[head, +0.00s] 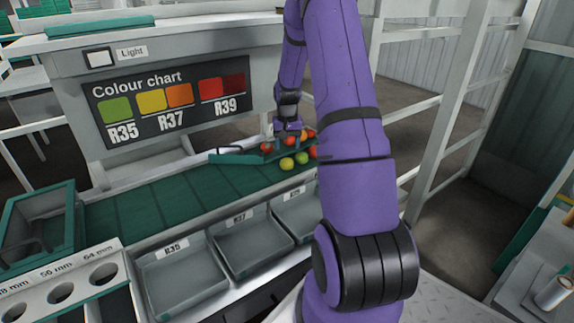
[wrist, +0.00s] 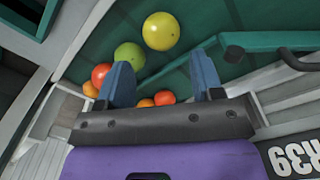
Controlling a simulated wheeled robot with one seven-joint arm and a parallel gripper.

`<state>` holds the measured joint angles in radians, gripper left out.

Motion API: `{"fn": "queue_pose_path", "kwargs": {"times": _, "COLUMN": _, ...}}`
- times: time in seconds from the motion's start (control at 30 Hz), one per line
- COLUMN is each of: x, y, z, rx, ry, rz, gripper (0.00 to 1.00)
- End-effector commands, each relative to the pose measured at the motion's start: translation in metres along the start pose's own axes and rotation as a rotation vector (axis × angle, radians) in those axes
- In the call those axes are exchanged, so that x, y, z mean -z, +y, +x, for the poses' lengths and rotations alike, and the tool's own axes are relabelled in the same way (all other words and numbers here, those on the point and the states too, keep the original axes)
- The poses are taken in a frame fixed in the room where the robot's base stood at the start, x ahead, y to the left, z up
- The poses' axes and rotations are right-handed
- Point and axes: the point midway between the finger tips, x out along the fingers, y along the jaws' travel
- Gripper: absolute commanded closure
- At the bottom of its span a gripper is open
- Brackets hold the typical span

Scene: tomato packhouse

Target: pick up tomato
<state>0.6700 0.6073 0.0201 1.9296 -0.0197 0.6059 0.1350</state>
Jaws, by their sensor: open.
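Several tomatoes lie together at the far end of the green belt. A yellow one (head: 287,163) is nearest, with a green one (head: 302,157) beside it and red and orange ones (head: 290,141) behind. In the wrist view the yellow tomato (wrist: 160,31) lies beyond the fingertips. The green tomato (wrist: 129,54) and a red one (wrist: 102,75) are by the left finger. Two orange-red ones (wrist: 164,97) show between the fingers, close to the palm. My gripper (wrist: 164,75) is open and empty above the group. In the head view my gripper (head: 289,137) is partly hidden among the tomatoes.
A green bar (head: 235,158) crosses the belt (head: 165,192) beside the tomatoes. Grey trays marked R35 (head: 180,279) and R37 (head: 250,243) and another stand in front. A colour chart (head: 167,101) hangs behind. The belt's left part is clear.

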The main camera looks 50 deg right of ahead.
Motion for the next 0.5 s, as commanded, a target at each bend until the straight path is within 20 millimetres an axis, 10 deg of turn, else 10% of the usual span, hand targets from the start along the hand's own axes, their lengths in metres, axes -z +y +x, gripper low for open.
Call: {"fn": "queue_pose_path", "kwargs": {"times": 0.5, "x": 0.002, "y": 0.0, "z": 0.045, "rx": 0.0, "ry": 0.0, "rz": -0.001, "gripper": 0.4}}
